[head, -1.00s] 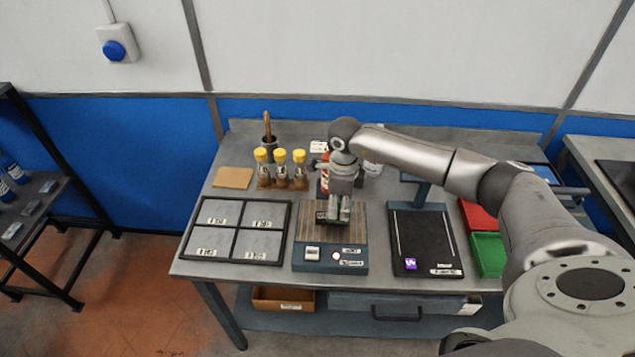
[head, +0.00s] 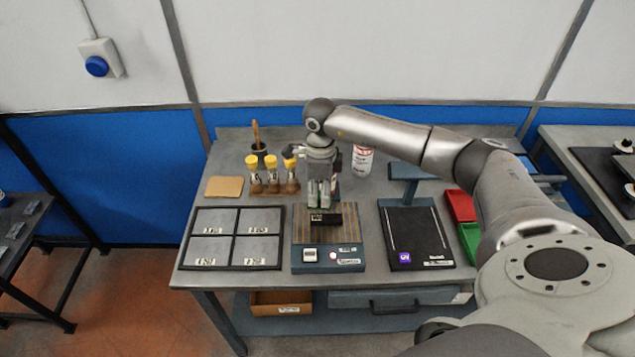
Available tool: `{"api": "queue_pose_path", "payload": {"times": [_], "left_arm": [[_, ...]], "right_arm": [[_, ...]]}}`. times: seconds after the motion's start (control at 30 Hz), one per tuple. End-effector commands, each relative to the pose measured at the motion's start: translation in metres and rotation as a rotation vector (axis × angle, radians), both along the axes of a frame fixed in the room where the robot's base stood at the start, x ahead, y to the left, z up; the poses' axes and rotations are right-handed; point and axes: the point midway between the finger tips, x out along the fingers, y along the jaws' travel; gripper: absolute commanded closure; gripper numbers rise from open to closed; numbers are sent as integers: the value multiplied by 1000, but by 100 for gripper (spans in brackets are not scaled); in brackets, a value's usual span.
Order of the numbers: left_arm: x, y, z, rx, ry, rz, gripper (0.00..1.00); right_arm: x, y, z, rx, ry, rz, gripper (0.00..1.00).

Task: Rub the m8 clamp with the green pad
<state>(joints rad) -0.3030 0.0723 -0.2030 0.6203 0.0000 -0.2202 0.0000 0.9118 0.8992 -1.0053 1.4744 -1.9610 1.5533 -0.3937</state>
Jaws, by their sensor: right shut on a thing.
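My right gripper (head: 319,204) is over the slatted grey device (head: 350,262) in the middle of the bench. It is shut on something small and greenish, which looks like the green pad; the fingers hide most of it. A dark block with a small light label (head: 334,216), apparently the m8 clamp, lies on the slats just below and in front of the fingertips. Its lettering is too small to read. Whether the pad touches the block I cannot tell. My left gripper is not in view.
A four-panel tray (head: 238,239) lies left of the device and a black board (head: 413,238) right of it. Behind stand yellow-capped bottles (head: 271,174), a brush pot (head: 259,150) and a white can (head: 361,160). Red (head: 460,205) and green bins (head: 468,240) sit at the right.

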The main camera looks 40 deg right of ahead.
Motion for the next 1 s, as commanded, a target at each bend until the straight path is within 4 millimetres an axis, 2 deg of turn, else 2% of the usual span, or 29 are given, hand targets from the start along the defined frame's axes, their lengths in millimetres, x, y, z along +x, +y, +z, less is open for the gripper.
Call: {"api": "queue_pose_path", "payload": {"times": [0.03,0.23,0.83,1.0], "left_arm": [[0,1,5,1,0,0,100],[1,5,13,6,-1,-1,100],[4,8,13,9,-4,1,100],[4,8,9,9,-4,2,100]], "right_arm": [[1,-2,8,-1,-2,-1,89],[1,-6,22,-1,-2,-5,89],[1,-6,24,0,-1,-3,89],[-3,10,29,9,-5,135,89]]}}
